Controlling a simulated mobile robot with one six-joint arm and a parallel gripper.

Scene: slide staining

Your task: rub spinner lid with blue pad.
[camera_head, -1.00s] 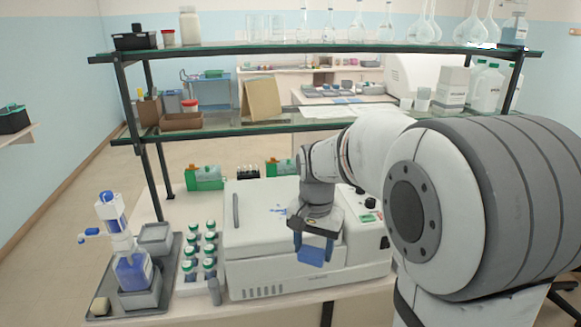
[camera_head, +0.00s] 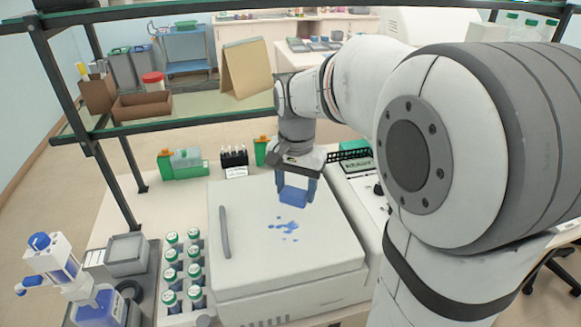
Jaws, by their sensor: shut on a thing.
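The spinner (camera_head: 290,290) is a pale grey box on the bench. Its lid (camera_head: 255,255) is shut and has a dark bar handle (camera_head: 224,232) on the left. Blue stains (camera_head: 285,226) mark the lid near its middle. My gripper (camera_head: 294,186) is shut on the blue pad (camera_head: 293,195), over the back right part of the lid, just behind the stains. I cannot tell whether the pad touches the lid.
Several green-capped bottles (camera_head: 183,265) stand left of the spinner. A blue dispenser bottle (camera_head: 100,308) and a grey container (camera_head: 127,255) are at the far left. Green boxes (camera_head: 183,164) and a small vial rack (camera_head: 234,161) stand behind. A shelf (camera_head: 190,121) spans above the bench's back.

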